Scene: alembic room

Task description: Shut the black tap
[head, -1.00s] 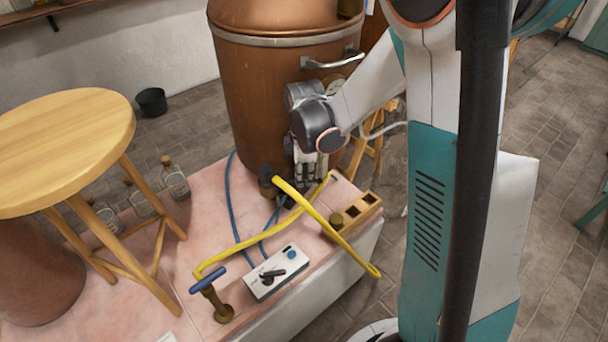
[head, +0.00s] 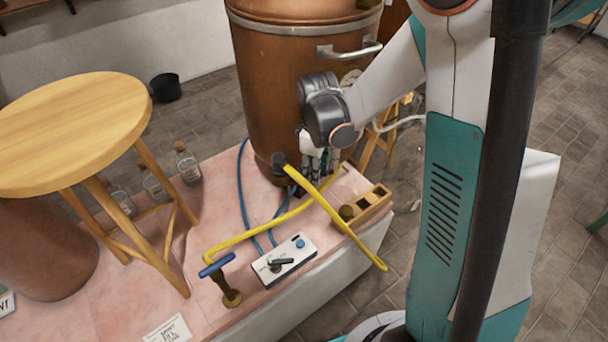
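A black fitting (head: 279,160) sits low on the copper vessel (head: 275,110), with a yellow hose at it; it may be the black tap, but I cannot make out a handle there. A black lever (head: 281,262) also shows on a small white box (head: 285,258) on the pink slab. My gripper (head: 318,165) points down close to the vessel's lower front, just right of the black fitting. Its fingertips are small and partly merge with what is behind them. I cannot tell whether they are open or touch anything.
Yellow hoses (head: 335,217) cross in front of my gripper. A wooden block with holes (head: 372,206) lies to the right. A blue-handled brass valve (head: 226,286) stands at the slab's front. A wooden stool (head: 70,130) and glass bottles (head: 188,167) are left.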

